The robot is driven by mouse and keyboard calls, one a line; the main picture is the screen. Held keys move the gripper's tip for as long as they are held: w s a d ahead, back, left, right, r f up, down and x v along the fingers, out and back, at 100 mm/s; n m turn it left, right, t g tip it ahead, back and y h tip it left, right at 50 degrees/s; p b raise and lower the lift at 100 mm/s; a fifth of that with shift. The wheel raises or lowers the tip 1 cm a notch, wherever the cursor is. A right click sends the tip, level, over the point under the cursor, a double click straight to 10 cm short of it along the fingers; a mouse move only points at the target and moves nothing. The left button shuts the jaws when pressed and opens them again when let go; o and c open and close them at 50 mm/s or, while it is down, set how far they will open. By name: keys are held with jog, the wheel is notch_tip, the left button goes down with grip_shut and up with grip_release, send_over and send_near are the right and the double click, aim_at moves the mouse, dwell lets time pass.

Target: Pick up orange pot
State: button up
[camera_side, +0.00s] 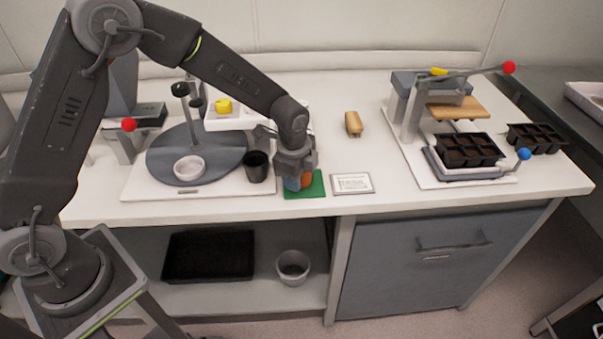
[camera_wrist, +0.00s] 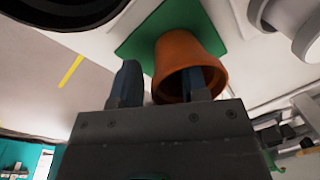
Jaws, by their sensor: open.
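The orange pot (camera_side: 307,181) stands on a small green mat (camera_side: 318,190) near the front edge of the white bench. It is mostly hidden behind my gripper (camera_side: 298,180) in the side view. In the wrist view the orange pot (camera_wrist: 183,52) shows its rim and open mouth toward my gripper (camera_wrist: 160,84). The jaws are open. One blue finger is outside the pot on the left, and the other overlaps the mouth, seemingly inside it, with the near wall between them. I cannot tell whether either finger touches the pot.
A black pot (camera_side: 257,167) stands close to the left of my gripper. A white card (camera_side: 352,184) lies just right of the mat. A turntable stand with a white dish (camera_side: 189,168) is further left. A press with black seed trays (camera_side: 468,151) stands at right. Bench between is mostly clear.

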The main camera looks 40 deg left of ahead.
jog(key=shift+c, duration=0.4)
grip_shut()
